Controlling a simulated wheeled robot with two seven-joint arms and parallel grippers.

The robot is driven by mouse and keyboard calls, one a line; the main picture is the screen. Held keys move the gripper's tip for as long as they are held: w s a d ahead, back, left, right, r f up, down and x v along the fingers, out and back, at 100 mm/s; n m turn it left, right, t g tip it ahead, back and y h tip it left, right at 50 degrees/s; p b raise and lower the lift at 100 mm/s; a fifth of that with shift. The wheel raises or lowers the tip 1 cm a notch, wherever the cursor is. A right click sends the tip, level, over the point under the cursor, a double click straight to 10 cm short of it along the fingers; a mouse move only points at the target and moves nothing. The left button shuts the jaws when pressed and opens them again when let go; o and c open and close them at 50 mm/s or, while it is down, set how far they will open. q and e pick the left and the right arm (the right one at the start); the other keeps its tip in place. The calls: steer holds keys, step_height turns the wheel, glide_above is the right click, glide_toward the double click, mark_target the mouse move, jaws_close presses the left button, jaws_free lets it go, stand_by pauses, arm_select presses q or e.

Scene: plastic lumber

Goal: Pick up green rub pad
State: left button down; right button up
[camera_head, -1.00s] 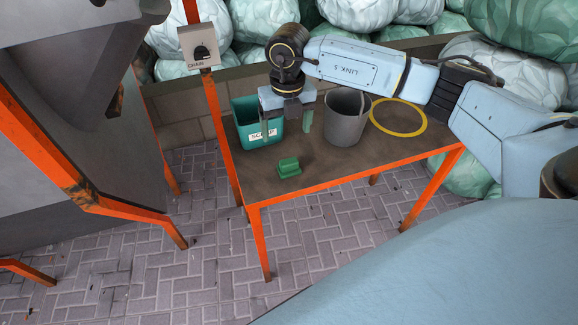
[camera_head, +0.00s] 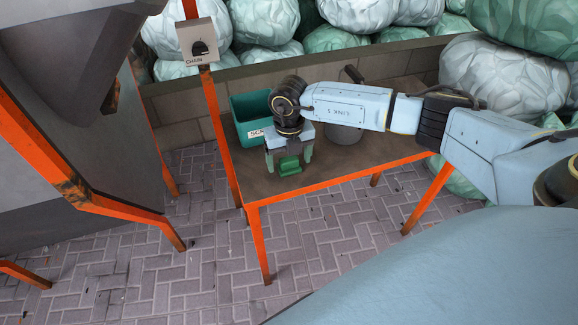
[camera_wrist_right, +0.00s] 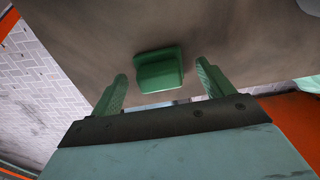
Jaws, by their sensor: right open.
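The green rub pad (camera_head: 289,166) lies on the brown top of the orange-framed table, near its front left part. It also shows in the right wrist view (camera_wrist_right: 158,72), on the tabletop ahead of the fingers and between their lines. My right gripper (camera_head: 289,160) is open, with one green finger to each side of the pad. In the right wrist view the two fingers (camera_wrist_right: 165,82) stand apart with nothing gripped between them. Whether the fingers touch the pad cannot be told. My left gripper is not in view.
A green bin (camera_head: 250,116) with a white label stands behind the gripper on the table. A grey bucket (camera_head: 345,136) is partly hidden behind my right arm. An orange-legged machine (camera_head: 95,120) with a chain control box (camera_head: 198,42) stands at the left. The table's front right (camera_head: 350,161) is clear.

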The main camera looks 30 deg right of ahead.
mark_target(289, 159)
steer(key=shift+f, duration=0.35)
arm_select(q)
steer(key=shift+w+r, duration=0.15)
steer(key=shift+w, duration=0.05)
arm_select(e)
steer(key=shift+c, duration=0.3)
steer(key=c, duration=1)
steer(key=shift+r, duration=0.1)
